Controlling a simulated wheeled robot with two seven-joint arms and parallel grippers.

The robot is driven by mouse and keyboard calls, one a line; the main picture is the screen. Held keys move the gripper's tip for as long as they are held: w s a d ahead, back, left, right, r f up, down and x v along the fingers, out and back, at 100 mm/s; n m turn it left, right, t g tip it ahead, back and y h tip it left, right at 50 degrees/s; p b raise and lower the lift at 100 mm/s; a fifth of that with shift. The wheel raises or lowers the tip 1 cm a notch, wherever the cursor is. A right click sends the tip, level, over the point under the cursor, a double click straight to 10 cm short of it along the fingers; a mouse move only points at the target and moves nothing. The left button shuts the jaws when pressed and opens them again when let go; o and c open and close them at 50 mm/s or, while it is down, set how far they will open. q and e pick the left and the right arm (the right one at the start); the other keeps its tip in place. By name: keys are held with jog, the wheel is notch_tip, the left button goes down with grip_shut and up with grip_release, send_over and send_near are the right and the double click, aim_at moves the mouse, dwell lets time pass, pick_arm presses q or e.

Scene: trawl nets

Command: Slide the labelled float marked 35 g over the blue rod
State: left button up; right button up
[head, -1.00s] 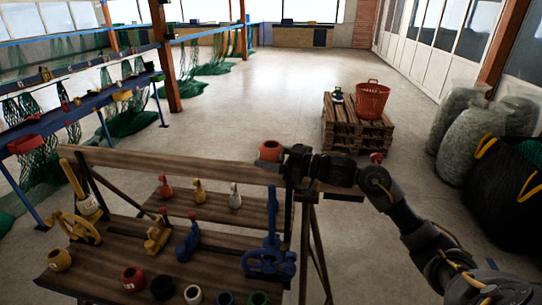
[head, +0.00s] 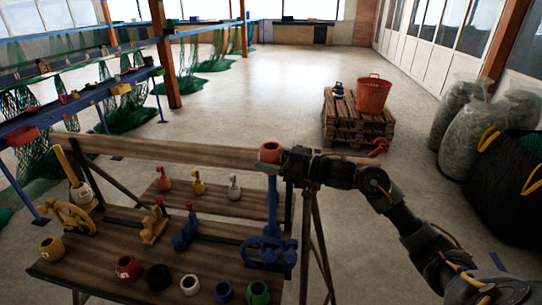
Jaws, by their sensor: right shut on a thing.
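My right gripper (head: 285,155) is shut on an orange-red float (head: 270,152), a short ring with a dark hole on top. No mark can be read on it. The blue rod (head: 271,200) stands upright on a blue wheel-like base (head: 268,250) at the bench's right end. In the head view the float is in line above the rod, and the rod's top meets the float's lower edge. I cannot tell whether the tip is inside the hole. My left gripper is not in view.
Several floats line the bench front, among them a yellow one (head: 50,247), a red one (head: 128,268) and a green one (head: 258,292). A yellow rod (head: 64,162) carries a white float (head: 82,194). Small weights stand mid-bench. A pallet (head: 355,125) holds an orange basket (head: 373,95).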

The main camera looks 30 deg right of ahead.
jog(key=shift+f+b, duration=0.8)
jog(key=shift+f, duration=1.25)
jog(key=o, duration=1.1)
jog(key=shift+o, duration=0.2)
jog(key=shift+s+d+f, duration=0.15)
jog(key=shift+s+d, duration=0.1)
jog(key=shift+s, duration=0.05)
jog(key=b+v, duration=0.3)
jog(key=v, duration=0.7)
jog(key=shift+r, duration=0.2)
